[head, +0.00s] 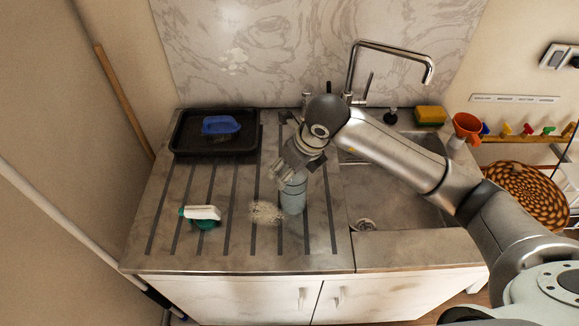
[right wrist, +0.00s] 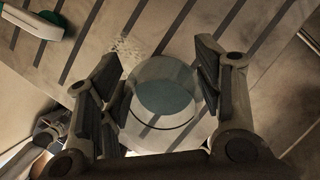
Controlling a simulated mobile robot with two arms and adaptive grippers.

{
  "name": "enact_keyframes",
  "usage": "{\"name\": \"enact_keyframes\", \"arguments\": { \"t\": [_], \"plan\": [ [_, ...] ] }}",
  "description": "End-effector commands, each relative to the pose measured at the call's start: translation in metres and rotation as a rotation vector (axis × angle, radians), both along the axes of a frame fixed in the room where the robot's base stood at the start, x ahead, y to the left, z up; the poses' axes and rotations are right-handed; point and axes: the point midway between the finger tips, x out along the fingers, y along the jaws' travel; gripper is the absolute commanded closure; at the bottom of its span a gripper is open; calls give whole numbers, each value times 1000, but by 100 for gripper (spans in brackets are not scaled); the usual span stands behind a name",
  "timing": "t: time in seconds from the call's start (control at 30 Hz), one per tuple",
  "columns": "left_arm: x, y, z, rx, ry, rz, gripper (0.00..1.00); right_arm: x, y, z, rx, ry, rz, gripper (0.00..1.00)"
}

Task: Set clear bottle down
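The clear bottle (head: 293,194), a pale bluish see-through cylinder, is upright at the right part of the grooved drainboard (head: 170,222), left of the sink. My right gripper (head: 296,172) points down at it from above and covers its top in the head view. In the right wrist view the bottle (right wrist: 165,97) lies between the two fingers of the right gripper (right wrist: 165,85), which appear to touch its sides. Its base looks at or very near the drainboard; I cannot tell whether it touches. My left gripper is not in view.
A black tray (head: 185,146) with a blue brush (head: 220,125) stands at the back left. A pale speckled patch (head: 265,211) is beside the clear bottle. The sink (head: 395,205) and tap (head: 352,65) are to the right.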

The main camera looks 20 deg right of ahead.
Motion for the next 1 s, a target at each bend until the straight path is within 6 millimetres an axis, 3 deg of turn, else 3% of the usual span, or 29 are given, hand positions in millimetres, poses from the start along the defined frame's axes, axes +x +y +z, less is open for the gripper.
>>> {"name": "enact_keyframes", "arguments": {
  "t": [0.1, 0.57, 1.0],
  "plan": [
    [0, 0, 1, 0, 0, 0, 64, 0, 0, 1, -1, 0, 0, 23],
    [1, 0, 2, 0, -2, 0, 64, -1, -2, 9, 0, -4, -1, 23],
    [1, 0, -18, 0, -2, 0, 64, -31, -18, 91, 0, -6, -1, 23]
  ]
}}
